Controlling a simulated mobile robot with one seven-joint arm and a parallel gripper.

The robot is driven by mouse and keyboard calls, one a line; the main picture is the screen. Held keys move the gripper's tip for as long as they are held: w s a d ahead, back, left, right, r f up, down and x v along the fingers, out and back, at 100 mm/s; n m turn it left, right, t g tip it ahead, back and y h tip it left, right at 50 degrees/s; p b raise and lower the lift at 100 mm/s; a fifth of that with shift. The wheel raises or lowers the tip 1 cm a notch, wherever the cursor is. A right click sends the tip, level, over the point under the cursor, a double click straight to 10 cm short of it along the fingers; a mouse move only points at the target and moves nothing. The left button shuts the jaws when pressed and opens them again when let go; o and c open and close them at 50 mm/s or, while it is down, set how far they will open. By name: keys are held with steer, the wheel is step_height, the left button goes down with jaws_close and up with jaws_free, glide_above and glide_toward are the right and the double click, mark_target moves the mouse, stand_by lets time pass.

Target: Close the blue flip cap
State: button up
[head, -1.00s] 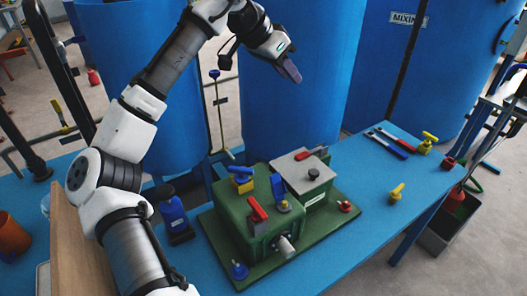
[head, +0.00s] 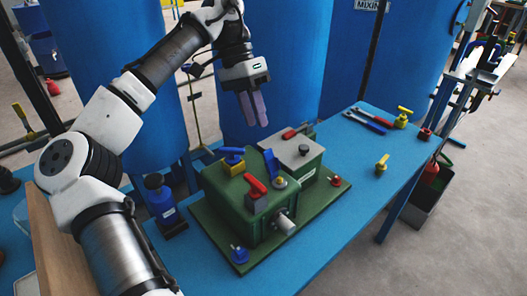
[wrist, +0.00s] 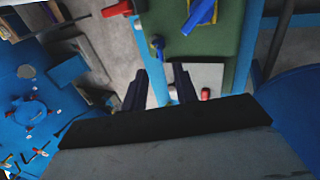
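The blue flip cap (head: 271,162) stands upright, like a raised flap, at the right edge of the green box (head: 225,205), over a small round metal fitting (head: 279,183). My gripper (head: 254,118) hangs above and behind the box, fingers pointing down, clear of the cap. In the wrist view its two dark fingers (wrist: 160,90) are apart with nothing between them. A blue part (wrist: 200,15) shows at the top of the wrist view; I cannot tell whether it is the cap.
A red handle (head: 257,185) and a yellow-and-blue valve (head: 232,158) sit on the box close to the cap. A grey-topped box (head: 300,148) adjoins it. A blue bottle (head: 160,198) stands left. Tall blue tanks (head: 275,60) rise behind.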

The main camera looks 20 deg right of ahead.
mark_target(266, 151)
steer(key=b+x, duration=0.1)
steer(key=x, duration=0.6)
steer(key=shift+s+f, duration=0.15)
steer(key=shift+c, duration=0.3)
jaws_close()
